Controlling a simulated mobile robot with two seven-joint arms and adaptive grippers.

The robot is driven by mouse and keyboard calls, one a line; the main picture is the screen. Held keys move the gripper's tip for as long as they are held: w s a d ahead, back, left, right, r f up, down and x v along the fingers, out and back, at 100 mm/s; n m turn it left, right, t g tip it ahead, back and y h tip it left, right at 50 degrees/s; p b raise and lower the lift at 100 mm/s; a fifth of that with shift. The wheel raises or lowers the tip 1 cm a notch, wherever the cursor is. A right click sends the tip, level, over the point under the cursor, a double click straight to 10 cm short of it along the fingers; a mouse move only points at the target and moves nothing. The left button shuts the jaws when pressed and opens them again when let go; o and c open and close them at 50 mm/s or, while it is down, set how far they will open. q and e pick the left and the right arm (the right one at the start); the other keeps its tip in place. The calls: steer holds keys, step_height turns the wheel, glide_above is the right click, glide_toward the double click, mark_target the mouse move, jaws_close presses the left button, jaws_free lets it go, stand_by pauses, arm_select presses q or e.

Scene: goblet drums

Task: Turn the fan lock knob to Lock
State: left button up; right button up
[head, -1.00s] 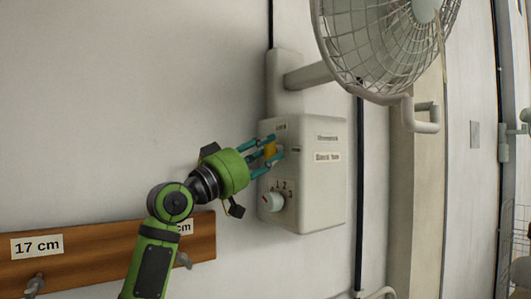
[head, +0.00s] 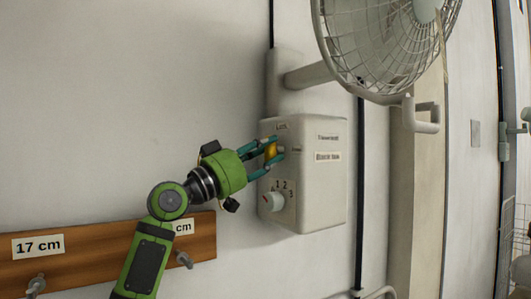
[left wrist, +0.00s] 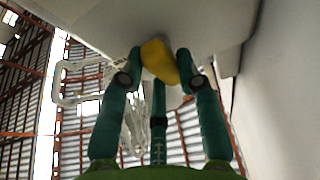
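The yellow knob (head: 271,150) is on the left part of the front of a pale control box on the wall, under a small label. In the left wrist view the knob (left wrist: 159,61) sits tilted between my left gripper's two upper fingertips. My left gripper (head: 269,154) reaches it from the left, its teal fingers on both sides of the knob and seemingly touching it. A third finger shows below the knob in the wrist view. The label's wording is too small to read surely. My right gripper is not in view.
A white dial (head: 272,201) with numbers sits lower on the control box (head: 320,190). A caged fan (head: 385,45) hangs above it on a bracket. A wooden rail (head: 95,250) with hooks runs along the lower left wall. The wall left of the box is bare.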

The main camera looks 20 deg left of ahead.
arm_select(q)
steer(key=shift+o, duration=1.2)
steer(key=v, duration=1.2)
